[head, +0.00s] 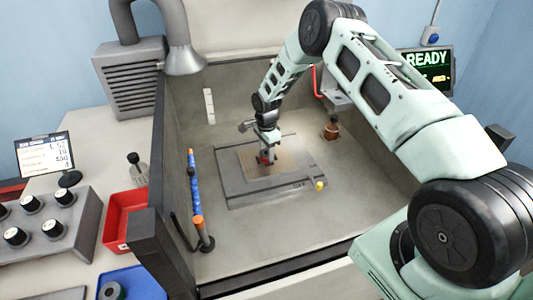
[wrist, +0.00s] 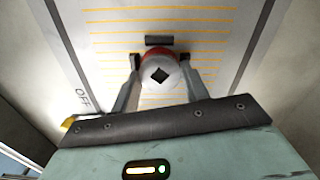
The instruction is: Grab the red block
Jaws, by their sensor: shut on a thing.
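The red block (wrist: 170,57) is between the fingers of my gripper (wrist: 160,62) in the wrist view. A light, rounded top with a dark diamond mark covers most of it, so its red shows only as a rim. In the head view the red block (head: 265,160) is a small red patch at my gripper (head: 266,158), low over the grey plate with orange lines. My gripper is shut on it. I cannot tell whether the block touches the plate.
The grey plate (head: 240,188) lies on the bench floor, with a yellow knob (head: 320,186) at its right corner. A blue and orange rod (head: 194,190) stands at the left. Dark walls edge the bench.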

